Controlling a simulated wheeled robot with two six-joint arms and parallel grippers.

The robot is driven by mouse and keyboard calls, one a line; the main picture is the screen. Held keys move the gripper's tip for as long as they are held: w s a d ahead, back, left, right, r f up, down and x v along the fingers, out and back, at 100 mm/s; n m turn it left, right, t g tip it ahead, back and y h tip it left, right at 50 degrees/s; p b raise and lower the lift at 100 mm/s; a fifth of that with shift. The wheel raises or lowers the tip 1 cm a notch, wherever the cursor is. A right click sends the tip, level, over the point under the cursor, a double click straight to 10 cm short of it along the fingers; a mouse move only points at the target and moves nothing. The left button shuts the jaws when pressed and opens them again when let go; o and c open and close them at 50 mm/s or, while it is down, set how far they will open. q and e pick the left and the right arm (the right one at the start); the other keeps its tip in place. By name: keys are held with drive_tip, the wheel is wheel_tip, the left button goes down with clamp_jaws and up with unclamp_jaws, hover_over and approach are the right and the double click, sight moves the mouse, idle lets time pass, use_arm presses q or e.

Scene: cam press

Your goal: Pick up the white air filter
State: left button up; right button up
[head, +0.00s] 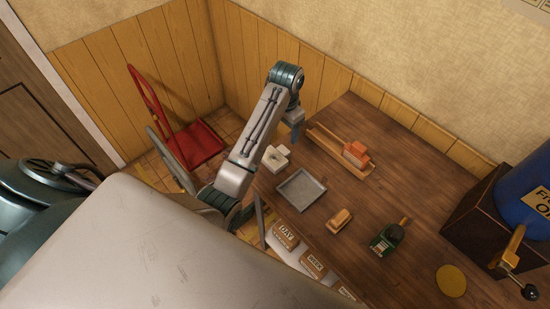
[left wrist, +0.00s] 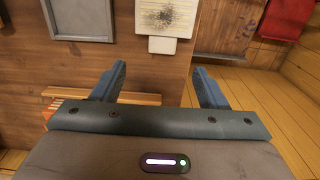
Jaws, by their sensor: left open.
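The white air filter (head: 276,158) lies near the left edge of the wooden table, beside a grey metal tray. In the left wrist view it shows at the top (left wrist: 165,22), pale with a dark dirty patch and a white part below. My left gripper (head: 293,130) is beyond the filter in the head view, to its upper right, and apart from it. In the left wrist view its two blue fingers (left wrist: 160,85) are spread with nothing between them. My right gripper is not in view.
The grey tray (head: 300,190), a wooden rack with orange blocks (head: 356,155), a small brown block (head: 340,220), a green can (head: 386,239) and a yellow disc (head: 451,281) are on the table. A blue drum (head: 530,190) stands right. A red cart (head: 195,145) stands left.

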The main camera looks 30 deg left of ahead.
sight(283, 150)
use_arm(q)
wheel_tip(283, 150, down, 3)
drive_tip(key=b, duration=0.2)
drive_tip(key=shift+s+f+b, duration=0.1)
drive_tip(key=shift+f+b, duration=0.05)
drive_tip(key=shift+b, duration=0.15)
drive_tip(key=shift+f+p, duration=0.45)
drive_tip(key=shift+f, duration=0.45)
wheel_tip(283, 150, down, 5)
drive_tip(key=p, duration=0.3)
drive_tip(key=shift+a+r, duration=0.15)
drive_tip(key=shift+w+f, duration=0.25)
drive_tip(key=shift+f, duration=0.15)
drive_tip(key=c, duration=1.1)
